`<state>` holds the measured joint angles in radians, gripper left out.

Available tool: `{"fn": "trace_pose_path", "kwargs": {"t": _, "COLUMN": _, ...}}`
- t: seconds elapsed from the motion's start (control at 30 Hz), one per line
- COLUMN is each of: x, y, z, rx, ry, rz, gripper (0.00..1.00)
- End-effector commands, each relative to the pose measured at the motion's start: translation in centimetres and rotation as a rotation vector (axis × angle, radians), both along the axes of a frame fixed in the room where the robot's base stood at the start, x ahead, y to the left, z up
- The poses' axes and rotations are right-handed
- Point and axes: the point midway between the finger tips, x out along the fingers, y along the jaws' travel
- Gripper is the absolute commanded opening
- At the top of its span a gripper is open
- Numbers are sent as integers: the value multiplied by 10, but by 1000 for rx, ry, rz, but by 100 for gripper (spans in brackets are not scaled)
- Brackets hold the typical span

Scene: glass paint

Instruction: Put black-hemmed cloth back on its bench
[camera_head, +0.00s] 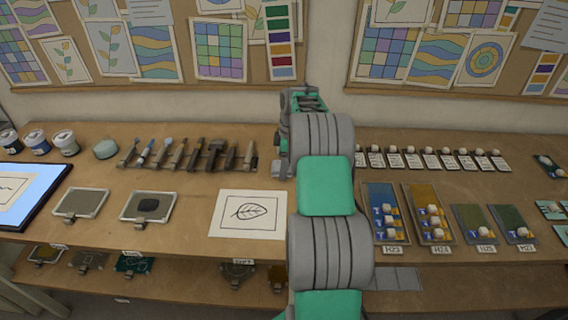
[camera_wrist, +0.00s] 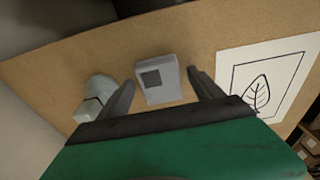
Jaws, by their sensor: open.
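I cannot pick out a black-hemmed cloth in either view. My gripper (camera_wrist: 160,78) is open in the wrist view, its two dark fingers spread with nothing held. A small grey block with a dark square (camera_wrist: 160,80) lies on the wooden bench (camera_wrist: 210,40) beyond and between the fingertips. A pale rounded item (camera_wrist: 98,90) with a light tag is just left of the left finger. In the head view my arm crosses the middle of the bench (camera_head: 185,230) and hides part of it; the fingers cannot be made out there.
A leaf drawing (camera_head: 249,214) lies left of my arm. Brushes and tools (camera_head: 190,154) stand in a row behind two framed trays, one holding a dark lump (camera_head: 149,205). Coloured panels (camera_head: 385,212) and labelled knobs (camera_head: 430,158) are at right. A lower shelf (camera_head: 190,280) holds more pieces.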

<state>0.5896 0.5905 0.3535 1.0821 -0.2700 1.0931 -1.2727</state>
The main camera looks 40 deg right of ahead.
Motion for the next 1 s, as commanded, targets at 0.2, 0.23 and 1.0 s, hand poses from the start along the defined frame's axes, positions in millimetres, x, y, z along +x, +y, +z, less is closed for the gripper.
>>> {"fn": "trace_pose_path", "kwargs": {"t": 0.2, "x": 0, "y": -1, "z": 9, "rx": 0, "ry": -2, "rz": 1, "gripper": 76}}
{"fn": "trace_pose_path", "kwargs": {"t": 0.23, "x": 0, "y": -2, "z": 13, "rx": -1, "ry": -3, "rz": 1, "gripper": 76}}
{"fn": "trace_pose_path", "kwargs": {"t": 1.0, "x": -15, "y": 77, "z": 171, "rx": 2, "ry": -42, "rz": -170, "gripper": 76}}
